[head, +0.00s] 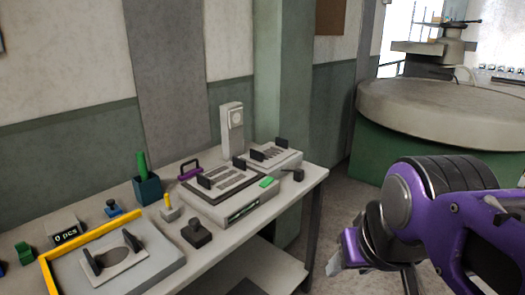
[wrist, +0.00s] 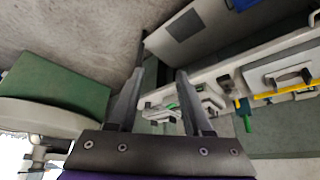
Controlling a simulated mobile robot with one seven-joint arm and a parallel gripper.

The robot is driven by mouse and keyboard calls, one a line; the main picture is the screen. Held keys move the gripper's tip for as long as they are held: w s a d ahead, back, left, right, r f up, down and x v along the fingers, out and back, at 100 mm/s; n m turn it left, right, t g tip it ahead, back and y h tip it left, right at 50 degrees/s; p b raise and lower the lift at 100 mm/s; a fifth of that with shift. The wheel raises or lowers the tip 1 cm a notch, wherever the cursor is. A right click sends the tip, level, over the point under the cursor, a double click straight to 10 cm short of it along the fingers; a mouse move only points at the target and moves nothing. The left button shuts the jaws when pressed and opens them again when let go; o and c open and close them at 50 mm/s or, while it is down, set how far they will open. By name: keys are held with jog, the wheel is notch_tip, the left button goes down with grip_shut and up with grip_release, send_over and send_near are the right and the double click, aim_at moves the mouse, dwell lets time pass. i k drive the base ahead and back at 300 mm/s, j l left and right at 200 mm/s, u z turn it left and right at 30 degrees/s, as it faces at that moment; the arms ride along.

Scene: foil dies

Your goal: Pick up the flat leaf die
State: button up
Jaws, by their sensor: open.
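I cannot tell for sure which piece is the flat leaf die. A dark block with a knob (head: 197,234) stands on the bench at its front edge. A pale plate with a dark oval and two black upright grips (head: 115,262) lies in the yellow-edged tray (head: 150,270) at the lower left. My gripper (head: 345,262) is right of the bench, out over the floor and apart from everything on the bench. In the wrist view my gripper (wrist: 162,56) has its two fingers spread with nothing between them.
The bench (head: 310,180) holds a grey device with black knobs (head: 235,195), a second one (head: 270,157) behind it, a white upright instrument (head: 232,130) and a dark cup with a green stick (head: 148,188). A large round table (head: 440,110) stands at the back right.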

aim_at(268, 156)
jog(key=i+l+z, duration=0.15)
jog(key=i, duration=0.3)
jog(key=i+l+z, duration=0.15)
jog(key=i+l, duration=0.2)
jog(key=i, duration=0.1)
